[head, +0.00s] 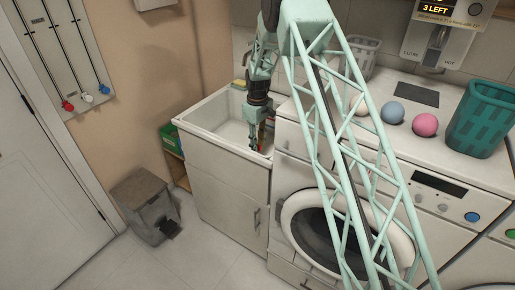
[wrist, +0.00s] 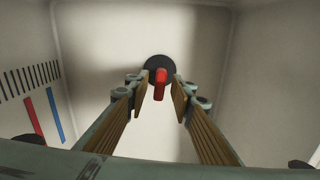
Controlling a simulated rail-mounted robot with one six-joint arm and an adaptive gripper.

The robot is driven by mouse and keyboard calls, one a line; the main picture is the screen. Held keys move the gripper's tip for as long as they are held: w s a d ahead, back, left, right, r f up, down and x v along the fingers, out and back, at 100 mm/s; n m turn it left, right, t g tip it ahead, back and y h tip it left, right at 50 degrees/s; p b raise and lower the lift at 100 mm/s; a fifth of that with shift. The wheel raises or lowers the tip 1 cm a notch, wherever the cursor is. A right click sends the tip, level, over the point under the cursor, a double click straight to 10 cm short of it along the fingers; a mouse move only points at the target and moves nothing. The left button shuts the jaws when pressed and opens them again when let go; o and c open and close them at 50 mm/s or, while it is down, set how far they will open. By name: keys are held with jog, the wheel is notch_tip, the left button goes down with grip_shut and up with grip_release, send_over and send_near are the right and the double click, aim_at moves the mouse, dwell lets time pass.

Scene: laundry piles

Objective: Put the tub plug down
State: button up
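The tub plug (wrist: 160,68) is a dark round disc with a red upright handle (wrist: 160,88). It shows in the wrist view at the bottom of the pale tub (wrist: 95,50). In the head view the tub (head: 205,117) is the white sink, and my gripper (head: 256,147) reaches down inside it. In the wrist view my gripper (wrist: 163,92) is open, its two wood-faced fingers on either side of the red handle with gaps showing. Whether the fingertips are level with the handle or above it is hard to tell. The plug is not discernible in the head view.
Tub walls stand close around my gripper. A red strip (wrist: 34,115) and a blue strip (wrist: 55,114) mark one wall beside dark slots. A washing machine (head: 325,215) stands right of the sink, with blue (head: 392,112) and pink (head: 425,125) balls and a teal basket (head: 482,120) on nearby tops.

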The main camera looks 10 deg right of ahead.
notch_tip(320, 180, up, 11)
jog(key=p, duration=0.1)
jog(key=shift+a+p, duration=0.15)
jog(key=shift+p, duration=0.25)
jog(key=shift+s+r, duration=0.1)
jog(key=shift+r, duration=0.1)
dwell(0.6)
